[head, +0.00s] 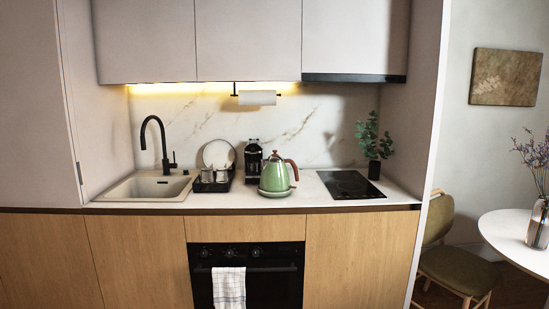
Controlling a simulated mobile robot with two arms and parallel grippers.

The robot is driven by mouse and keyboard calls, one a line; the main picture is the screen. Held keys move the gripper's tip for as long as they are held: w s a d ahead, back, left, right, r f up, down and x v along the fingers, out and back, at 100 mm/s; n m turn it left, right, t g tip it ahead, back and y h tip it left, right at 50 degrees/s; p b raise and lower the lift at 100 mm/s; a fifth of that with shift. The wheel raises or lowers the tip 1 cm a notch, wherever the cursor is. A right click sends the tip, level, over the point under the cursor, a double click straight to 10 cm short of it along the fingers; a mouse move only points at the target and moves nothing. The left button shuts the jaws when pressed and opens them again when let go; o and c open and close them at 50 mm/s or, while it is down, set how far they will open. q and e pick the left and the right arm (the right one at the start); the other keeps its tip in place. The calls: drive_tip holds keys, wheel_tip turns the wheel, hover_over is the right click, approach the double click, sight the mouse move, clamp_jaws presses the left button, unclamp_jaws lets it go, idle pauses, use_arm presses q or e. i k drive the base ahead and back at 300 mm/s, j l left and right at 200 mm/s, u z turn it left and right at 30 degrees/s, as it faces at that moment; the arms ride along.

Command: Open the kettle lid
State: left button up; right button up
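A green kettle (274,177) with a brown handle stands upright on its base on the countertop, between the dish rack and the cooktop. Its lid (275,156) is on top and looks closed, though it is small in this view. The brown handle (292,168) is on the kettle's right side. Neither of my grippers shows in the head view.
A dark dish rack (212,186) with a plate and glasses is left of the kettle. A black coffee maker (253,160) stands behind it. A sink (146,188) with a black faucet is further left. A black cooktop (350,185) and potted plant (374,143) are right.

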sight(276, 157)
drive_tip(key=i+l+u, duration=0.1)
drive_tip(key=i, duration=0.35)
drive_tip(key=i+l+u, duration=0.1)
drive_tip(key=i, duration=0.3)
drive_tip(key=i+l, duration=0.35)
drive_tip(key=i+j+u, duration=0.05)
drive_tip(key=i, duration=0.05)
